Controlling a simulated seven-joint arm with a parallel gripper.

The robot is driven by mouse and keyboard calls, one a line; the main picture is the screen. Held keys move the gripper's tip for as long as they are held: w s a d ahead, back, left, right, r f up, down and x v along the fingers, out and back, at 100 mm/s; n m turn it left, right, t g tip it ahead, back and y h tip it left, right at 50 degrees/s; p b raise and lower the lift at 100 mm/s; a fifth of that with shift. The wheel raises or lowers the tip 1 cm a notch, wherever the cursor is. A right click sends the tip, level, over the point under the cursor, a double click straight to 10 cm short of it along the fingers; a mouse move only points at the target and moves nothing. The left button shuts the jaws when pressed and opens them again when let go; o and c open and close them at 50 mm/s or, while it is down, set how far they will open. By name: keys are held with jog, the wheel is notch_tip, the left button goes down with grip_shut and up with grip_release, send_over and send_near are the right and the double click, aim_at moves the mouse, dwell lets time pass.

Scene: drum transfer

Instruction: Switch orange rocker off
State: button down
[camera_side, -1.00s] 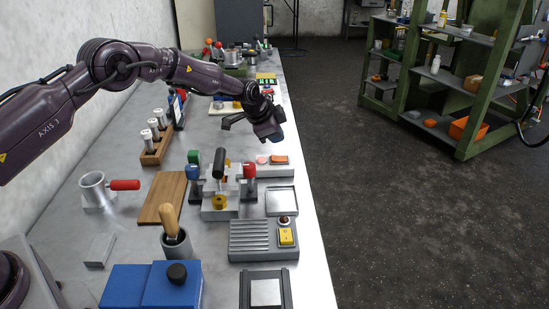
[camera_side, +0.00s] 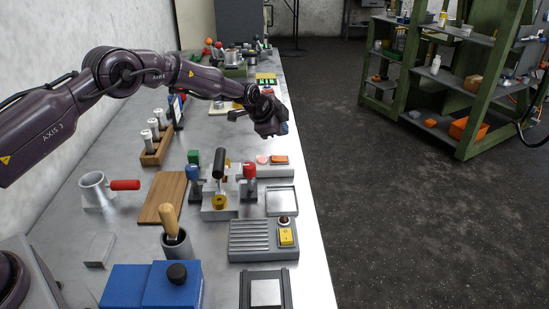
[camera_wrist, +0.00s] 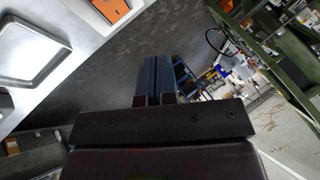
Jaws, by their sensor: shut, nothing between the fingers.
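The orange rocker (camera_side: 279,159) sits on a grey switch box (camera_side: 272,171) near the right edge of the bench, beside a round pink button (camera_side: 262,159). In the wrist view the orange rocker (camera_wrist: 112,8) shows at the top, cut by the frame edge. My gripper (camera_side: 283,128) is in the air above and beyond the rocker, apart from it. Its blue fingertips (camera_wrist: 159,72) are together with nothing between them. I cannot tell which way the rocker is tipped.
A grey square tray (camera_side: 282,201) lies in front of the switch box. Red, blue and black handled levers (camera_side: 219,165) stand to the left. The bench's right edge is close.

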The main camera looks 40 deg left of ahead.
aim_at(277, 159)
jog(key=shift+s+a+f, duration=0.15)
jog(key=shift+f, duration=1.3)
jog(key=shift+s+a+f, duration=0.1)
jog(key=shift+s+f, duration=0.05)
jog(key=shift+f, duration=1.25)
jog(key=shift+f, duration=0.15)
jog(key=shift+f, duration=0.25)
jog(key=shift+f, duration=0.3)
jog(key=shift+r, duration=0.1)
dwell(0.4)
jog(key=shift+r, duration=0.65)
jog(key=shift+r, duration=0.1)
jog(key=shift+w+d+r, duration=0.15)
jog(key=shift+r, duration=1.05)
jog(key=shift+w+d+r, duration=0.1)
jog(key=shift+r, duration=1.1)
